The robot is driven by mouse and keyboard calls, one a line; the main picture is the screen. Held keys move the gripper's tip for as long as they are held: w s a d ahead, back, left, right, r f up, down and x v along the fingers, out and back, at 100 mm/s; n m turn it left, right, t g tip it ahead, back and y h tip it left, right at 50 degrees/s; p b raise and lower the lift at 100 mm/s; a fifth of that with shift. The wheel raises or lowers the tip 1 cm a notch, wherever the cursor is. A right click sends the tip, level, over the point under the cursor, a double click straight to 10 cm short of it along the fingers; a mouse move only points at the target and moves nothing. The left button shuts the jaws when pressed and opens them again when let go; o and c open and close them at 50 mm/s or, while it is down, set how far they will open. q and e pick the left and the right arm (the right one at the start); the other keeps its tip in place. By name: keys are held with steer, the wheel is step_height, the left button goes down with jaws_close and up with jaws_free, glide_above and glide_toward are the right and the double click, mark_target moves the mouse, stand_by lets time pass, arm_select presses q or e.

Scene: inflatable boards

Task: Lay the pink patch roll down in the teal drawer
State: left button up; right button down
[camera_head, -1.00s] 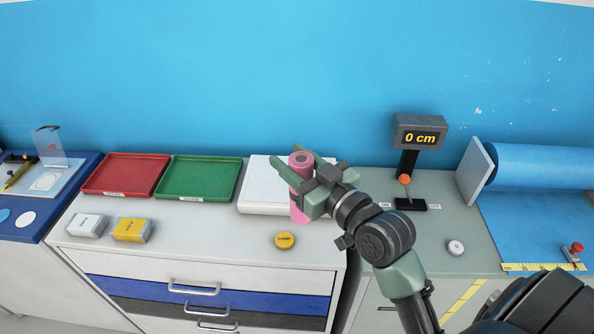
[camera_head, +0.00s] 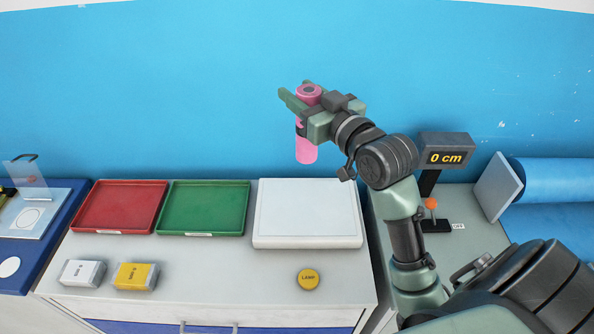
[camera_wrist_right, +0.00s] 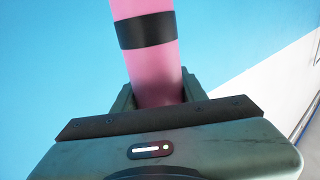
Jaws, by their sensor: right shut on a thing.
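The pink patch roll (camera_head: 306,146) is upright in the head view, held in the air above the white box at the back of the cabinet top. My right gripper (camera_head: 303,103) is shut on it near its upper end. In the right wrist view the pink patch roll (camera_wrist_right: 158,82) shows a black band and stands between the fingers. No teal drawer can be made out; the visible drawer front (camera_head: 150,327) at the bottom edge is blue. My left gripper is not in view.
On the cabinet top are a red tray (camera_head: 122,205), a green tray (camera_head: 205,208), a white box (camera_head: 309,212), a grey box (camera_head: 82,273), a yellow box (camera_head: 135,276) and a yellow disc (camera_head: 308,279). A display post (camera_head: 445,157) stands at right.

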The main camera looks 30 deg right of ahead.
mark_target(302, 147)
steer(key=f, duration=0.3)
steer(key=s+f, duration=0.1)
steer(key=f, duration=0.3)
steer(key=shift+s+f, duration=0.1)
steer(key=shift+s, duration=0.1)
steer(key=f, duration=0.3)
steer(key=shift+w+f, duration=0.4)
steer(key=shift+f, duration=0.75)
steer(key=shift+s+f, duration=0.1)
steer(key=shift+f, duration=0.3)
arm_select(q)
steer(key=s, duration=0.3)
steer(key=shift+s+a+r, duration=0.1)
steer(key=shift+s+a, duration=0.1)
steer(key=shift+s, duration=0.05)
arm_select(e)
step_height(302, 147, down, 4)
steer(key=shift+r, duration=0.25)
